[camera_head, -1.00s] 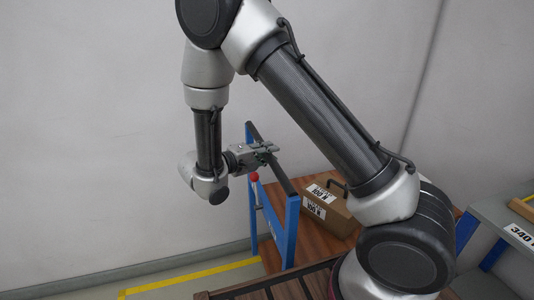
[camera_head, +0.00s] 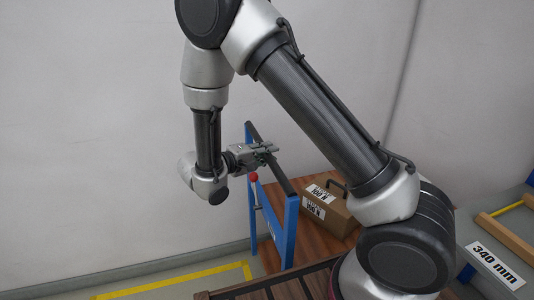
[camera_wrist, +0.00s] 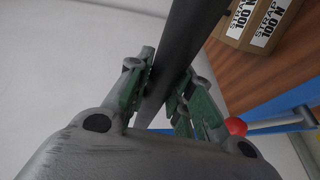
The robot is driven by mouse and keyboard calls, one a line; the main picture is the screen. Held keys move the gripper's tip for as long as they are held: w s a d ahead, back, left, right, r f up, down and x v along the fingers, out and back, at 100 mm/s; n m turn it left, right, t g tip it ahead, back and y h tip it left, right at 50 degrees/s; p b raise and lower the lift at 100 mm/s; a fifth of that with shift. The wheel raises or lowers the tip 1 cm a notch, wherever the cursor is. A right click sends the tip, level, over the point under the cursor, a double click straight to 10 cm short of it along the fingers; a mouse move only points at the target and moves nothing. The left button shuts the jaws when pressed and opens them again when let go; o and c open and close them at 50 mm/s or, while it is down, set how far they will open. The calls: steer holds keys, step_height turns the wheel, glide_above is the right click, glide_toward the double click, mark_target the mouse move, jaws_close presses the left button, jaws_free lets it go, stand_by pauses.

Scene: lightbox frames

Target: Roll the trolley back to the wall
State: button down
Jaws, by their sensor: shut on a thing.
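The trolley has a blue upright frame (camera_head: 290,235), a dark handle bar (camera_head: 283,184) and a brown wood-look deck (camera_head: 322,246). A brown case (camera_head: 345,212) with white labels stands on the deck. In the wrist view the bar (camera_wrist: 188,40) passes between the green-padded fingers (camera_wrist: 165,97). A red knob (camera_head: 254,176) sits on the frame just below my gripper. The grey wall (camera_head: 90,120) stands behind the trolley. My arm hides part of the deck.
Yellow floor tape (camera_head: 180,280) runs along the wall base at the left. A grey bench (camera_head: 475,237) with a "340 mm" label (camera_head: 496,266) and a wooden strip stands at the right, close to my arm. Floor shows clear at the lower left.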

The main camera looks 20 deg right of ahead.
steer(key=shift+s+d, duration=0.1)
steer(key=shift+d, duration=0.15)
steer(key=c, duration=1.3)
jaws_free()
steer(key=shift+d, duration=0.1)
steer(key=shift+o, duration=0.2)
steer(key=shift+a, duration=0.6)
steer(key=v, duration=1.1)
steer(key=shift+s+d+r, duration=0.1)
steer(key=shift+d+r, duration=0.05)
